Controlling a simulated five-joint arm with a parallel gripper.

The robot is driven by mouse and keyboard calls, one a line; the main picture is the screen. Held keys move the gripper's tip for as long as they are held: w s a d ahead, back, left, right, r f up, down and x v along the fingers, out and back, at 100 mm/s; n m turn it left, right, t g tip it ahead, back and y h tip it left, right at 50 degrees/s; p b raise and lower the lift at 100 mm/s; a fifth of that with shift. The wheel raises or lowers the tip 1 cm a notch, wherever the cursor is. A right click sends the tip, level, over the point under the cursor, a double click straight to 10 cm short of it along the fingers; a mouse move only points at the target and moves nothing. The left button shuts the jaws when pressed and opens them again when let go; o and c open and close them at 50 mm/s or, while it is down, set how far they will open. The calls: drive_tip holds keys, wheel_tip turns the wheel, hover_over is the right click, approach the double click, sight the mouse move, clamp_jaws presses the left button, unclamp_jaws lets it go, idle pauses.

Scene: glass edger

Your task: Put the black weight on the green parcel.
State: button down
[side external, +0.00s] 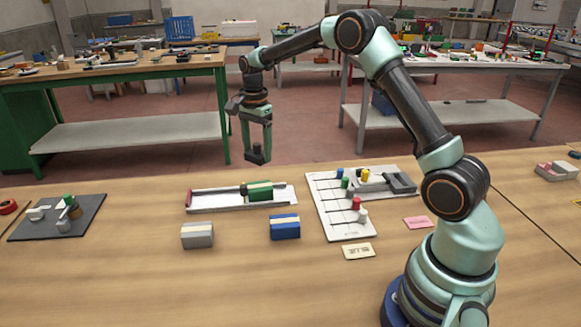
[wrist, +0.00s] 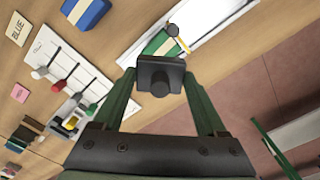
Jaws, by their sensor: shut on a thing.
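My gripper (side external: 256,146) hangs pointing down over the table, shut on the black weight (side external: 256,155). In the wrist view the black weight (wrist: 153,73), a dark block with a knob, sits between the fingertips of my gripper (wrist: 160,84). The green parcel (side external: 259,194), with a cream band, lies on a long white tray (side external: 215,199). The weight is held in the air, apart from the parcel. In the wrist view the green parcel (wrist: 155,45) shows just beyond the weight, which partly hides it.
A blue parcel (side external: 285,229) and a grey parcel (side external: 197,238) stand in front of the tray. A white slotted board (side external: 340,222) with several coloured knobs is to the right. A dark mat (side external: 87,223) with small items lies at left.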

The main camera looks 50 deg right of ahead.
sight(259, 186)
drive_tip(key=shift+f, duration=3.95)
drive_tip(key=shift+f, duration=0.2)
unclamp_jaws()
